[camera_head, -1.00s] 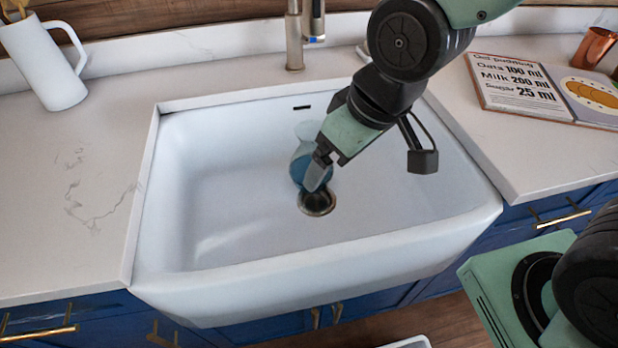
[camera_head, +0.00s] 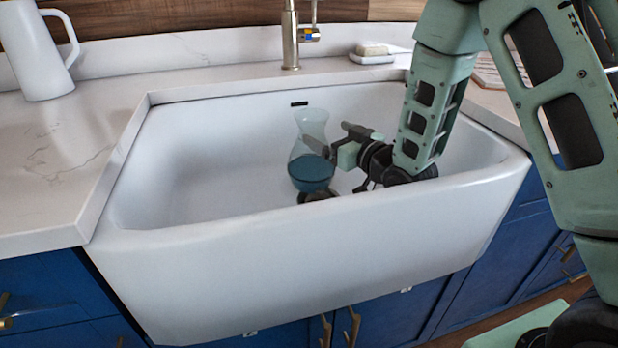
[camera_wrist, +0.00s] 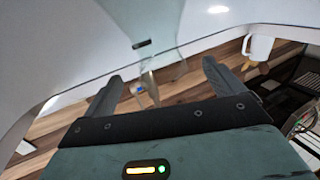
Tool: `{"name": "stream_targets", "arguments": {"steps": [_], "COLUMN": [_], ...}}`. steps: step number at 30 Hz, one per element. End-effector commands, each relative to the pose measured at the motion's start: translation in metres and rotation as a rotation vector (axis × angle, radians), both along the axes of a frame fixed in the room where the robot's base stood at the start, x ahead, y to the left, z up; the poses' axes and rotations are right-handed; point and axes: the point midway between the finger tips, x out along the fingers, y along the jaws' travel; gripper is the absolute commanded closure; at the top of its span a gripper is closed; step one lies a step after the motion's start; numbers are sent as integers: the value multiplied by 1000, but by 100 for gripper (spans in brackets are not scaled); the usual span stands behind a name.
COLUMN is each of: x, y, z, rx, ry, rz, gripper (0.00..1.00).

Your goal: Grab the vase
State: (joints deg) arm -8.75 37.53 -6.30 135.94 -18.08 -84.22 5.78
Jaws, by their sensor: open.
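The vase (camera_head: 311,172) is clear glass with a flared rim, a narrow neck and blue in its round lower part. It stands upright in the white sink (camera_head: 215,225), near the drain (camera_head: 317,196). I cannot tell whether a finger touches the glass.
The sink's front wall and rim stand close below my forearm. A faucet (camera_head: 290,40) rises behind the sink. A white pitcher (camera_head: 36,50) stands on the left counter. A soap dish (camera_head: 371,58) lies at the back right. The sink's left side is empty.

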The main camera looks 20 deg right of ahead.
Motion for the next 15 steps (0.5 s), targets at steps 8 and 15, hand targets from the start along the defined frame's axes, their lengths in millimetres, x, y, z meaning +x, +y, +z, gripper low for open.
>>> {"name": "stream_targets", "arguments": {"steps": [8,15], "x": [23,54], "y": [9,22], "z": [0,-2], "rx": [3,3], "ry": [-13,-12], "rz": [2,2], "gripper": [6,6]}}
